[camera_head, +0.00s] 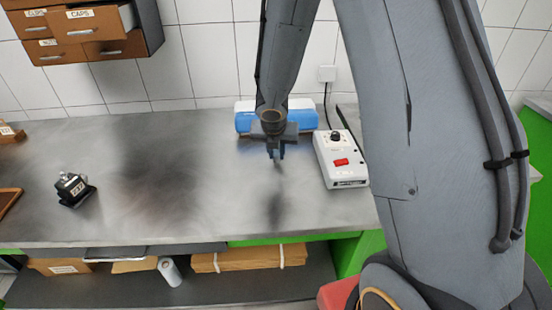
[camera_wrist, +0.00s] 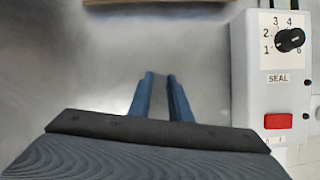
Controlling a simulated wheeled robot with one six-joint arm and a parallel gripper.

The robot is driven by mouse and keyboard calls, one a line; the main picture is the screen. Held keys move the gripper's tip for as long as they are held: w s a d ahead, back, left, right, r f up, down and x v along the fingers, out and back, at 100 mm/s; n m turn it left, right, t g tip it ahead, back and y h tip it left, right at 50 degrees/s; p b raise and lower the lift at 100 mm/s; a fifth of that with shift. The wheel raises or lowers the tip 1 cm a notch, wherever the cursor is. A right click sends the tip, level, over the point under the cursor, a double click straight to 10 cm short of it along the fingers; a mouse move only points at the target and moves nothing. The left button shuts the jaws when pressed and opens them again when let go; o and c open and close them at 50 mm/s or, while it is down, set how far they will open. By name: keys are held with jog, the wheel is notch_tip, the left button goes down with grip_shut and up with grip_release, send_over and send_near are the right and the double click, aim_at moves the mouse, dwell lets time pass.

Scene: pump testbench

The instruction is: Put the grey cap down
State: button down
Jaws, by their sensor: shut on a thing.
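My gripper (camera_head: 277,153) hangs above the middle of the steel worktop (camera_head: 230,210), pointing down, with its blurred shadow below it. In the wrist view its two blue fingers (camera_wrist: 161,95) are close together. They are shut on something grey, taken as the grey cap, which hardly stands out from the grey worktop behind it. The cap's outline and exact height above the worktop cannot be made out.
A white control box (camera_head: 341,158) with a dial and red switch stands just right of my gripper. A blue-and-white box (camera_head: 244,122) lies behind. A small black device (camera_head: 73,188) stands at left. Drawers (camera_head: 92,24) hang upper left. The worktop's left middle is clear.

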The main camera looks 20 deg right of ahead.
jog(key=shift+f, duration=0.45)
jog(key=shift+f+b, duration=0.15)
jog(key=shift+b, duration=0.15)
jog(key=c, duration=1.6)
grip_release()
